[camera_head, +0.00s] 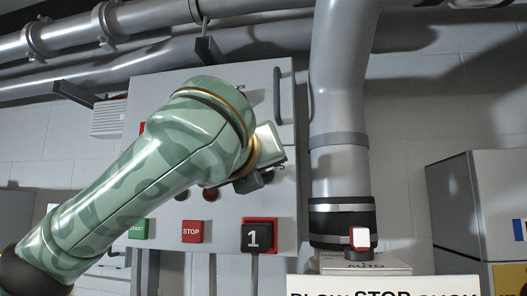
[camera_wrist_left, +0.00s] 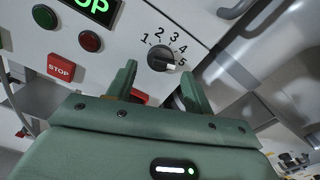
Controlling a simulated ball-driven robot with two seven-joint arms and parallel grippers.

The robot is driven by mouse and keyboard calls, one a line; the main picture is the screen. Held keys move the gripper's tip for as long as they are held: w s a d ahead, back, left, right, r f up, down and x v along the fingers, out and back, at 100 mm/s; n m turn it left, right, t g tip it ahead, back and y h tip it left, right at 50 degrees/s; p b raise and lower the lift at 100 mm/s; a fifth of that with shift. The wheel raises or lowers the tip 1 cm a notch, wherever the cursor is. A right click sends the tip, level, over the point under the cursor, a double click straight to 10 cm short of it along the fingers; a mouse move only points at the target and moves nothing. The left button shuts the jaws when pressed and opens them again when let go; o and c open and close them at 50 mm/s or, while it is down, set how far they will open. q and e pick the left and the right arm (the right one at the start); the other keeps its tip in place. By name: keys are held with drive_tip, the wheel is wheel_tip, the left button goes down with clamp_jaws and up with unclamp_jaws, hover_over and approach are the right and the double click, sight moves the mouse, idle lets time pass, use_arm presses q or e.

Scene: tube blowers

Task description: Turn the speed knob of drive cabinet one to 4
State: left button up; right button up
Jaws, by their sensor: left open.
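The cabinet marked 1 (camera_head: 286,215) is a grey box with a black-on-red number plate (camera_head: 253,237). In the left wrist view its dark round speed knob (camera_wrist_left: 160,57) has numbers 1 to 5 around it, and its white mark points to about 5. My left gripper (camera_wrist_left: 157,68) is open, with its green fingertips on either side of the knob in that view. I cannot tell whether they touch it. In the head view my left gripper (camera_head: 263,172) is against the cabinet's upper right part, and my arm hides the knob. My right gripper is out of view.
Below the arm are a green START button (camera_head: 139,229) and a red STOP button (camera_head: 192,232). A red lamp (camera_wrist_left: 89,41) and a lit green display (camera_wrist_left: 92,9) show in the left wrist view. A large grey pipe (camera_head: 338,110) stands close right of the cabinet.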

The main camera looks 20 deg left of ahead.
use_arm(q)
drive_tip(key=shift+w+r+p, duration=0.15)
drive_tip(key=shift+w+p, duration=0.3)
drive_tip(key=shift+w, duration=0.95)
drive_tip(key=shift+w+a, duration=0.2)
drive_tip(key=shift+w, duration=0.05)
drive_tip(key=shift+d, duration=0.1)
drive_tip(key=c, duration=1)
drive_tip(key=shift+o, duration=0.2)
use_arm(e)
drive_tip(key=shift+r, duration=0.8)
use_arm(q)
drive_tip(key=shift+f, duration=0.2)
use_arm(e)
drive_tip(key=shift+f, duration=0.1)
